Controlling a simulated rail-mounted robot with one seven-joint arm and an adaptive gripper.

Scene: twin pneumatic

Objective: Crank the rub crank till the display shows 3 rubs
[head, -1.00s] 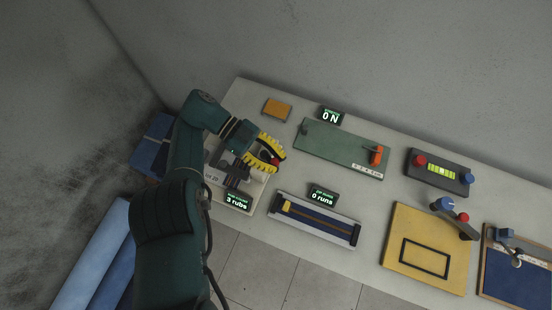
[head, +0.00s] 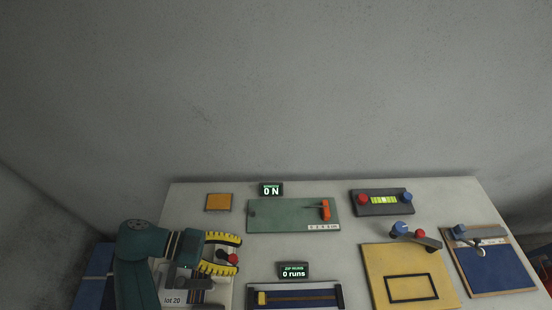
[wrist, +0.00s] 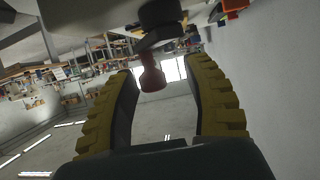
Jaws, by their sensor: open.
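The rub tester (head: 186,297), a pale base labelled "lot 20", is at the lower left of the head view, partly hidden by my arm. Its crank ends in a red knob (head: 233,259). My gripper (head: 238,255) is open, with its yellow-padded fingers on either side of the knob. In the wrist view the red knob (wrist: 152,76) hangs from a dark crank part (wrist: 160,14) between the spread fingers, with a gap on each side. The rub display is outside the head view now; one second ago it read "3 rubs".
An orange block (head: 219,202) and a "0 N" display (head: 271,189) stand behind. A green board (head: 285,215) and a slider with a "0 runs" display (head: 294,271) lie to the right. A yellow board (head: 385,262) is farther right. Bare tabletop separates them.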

